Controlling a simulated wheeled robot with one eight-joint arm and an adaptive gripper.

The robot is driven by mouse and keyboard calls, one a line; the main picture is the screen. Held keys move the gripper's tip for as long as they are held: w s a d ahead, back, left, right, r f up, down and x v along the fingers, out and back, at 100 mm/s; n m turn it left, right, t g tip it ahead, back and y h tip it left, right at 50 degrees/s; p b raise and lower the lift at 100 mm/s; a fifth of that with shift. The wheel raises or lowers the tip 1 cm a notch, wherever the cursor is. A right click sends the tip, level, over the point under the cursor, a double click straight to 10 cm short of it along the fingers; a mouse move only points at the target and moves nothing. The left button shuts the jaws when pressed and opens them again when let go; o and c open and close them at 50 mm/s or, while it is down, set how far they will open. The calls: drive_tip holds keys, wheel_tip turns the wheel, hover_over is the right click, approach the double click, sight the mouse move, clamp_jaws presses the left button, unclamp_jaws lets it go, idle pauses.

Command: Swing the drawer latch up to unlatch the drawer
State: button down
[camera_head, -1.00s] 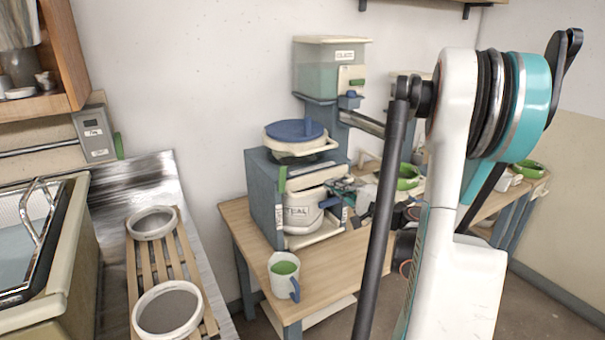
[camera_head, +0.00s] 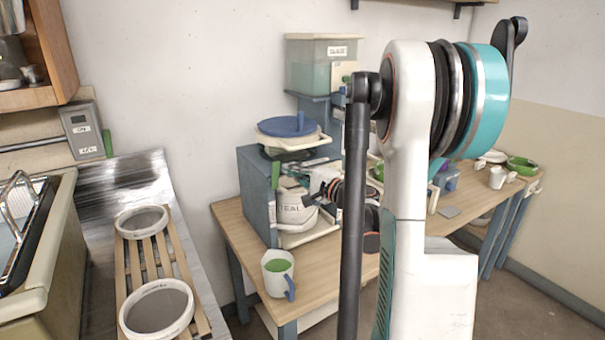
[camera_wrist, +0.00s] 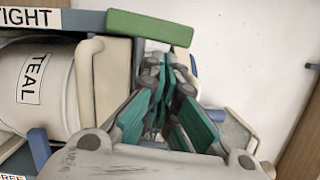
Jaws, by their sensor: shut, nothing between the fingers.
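A green bar (camera_wrist: 150,28), perhaps the drawer latch, lies across the top of the wrist view. In the head view a green upright piece (camera_head: 275,175) shows on the front edge of the blue-grey cabinet (camera_head: 256,190). The cream bucket marked TEAL (camera_head: 293,206) sits inside; it also shows at the left of the wrist view (camera_wrist: 35,88). My gripper (camera_wrist: 166,68) has its teal fingers together and empty, tips just below the green bar; I cannot tell whether they touch it. In the head view my gripper is small and partly hidden by my arm. The drawer itself is not clearly seen.
A blue-lidded bucket (camera_head: 290,130) stands on the cabinet. A mug with green inside (camera_head: 278,272) is at the wooden table's (camera_head: 315,285) front corner. A glaze tank (camera_head: 318,70) is behind. Two white-rimmed round pieces (camera_head: 157,306) lie on a slatted rack at left.

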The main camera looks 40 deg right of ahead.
drive_tip(key=shift+a, duration=0.15)
drive_tip(key=shift+w+a+r+n+p, duration=0.1)
drive_tip(key=shift+a+r+n+p, duration=0.15)
drive_tip(key=shift+a+n, duration=0.15)
drive_tip(key=shift+w+a+r+n+p, duration=0.1)
drive_tip(key=shift+a+n+p, duration=0.2)
drive_tip(key=shift+n, duration=0.1)
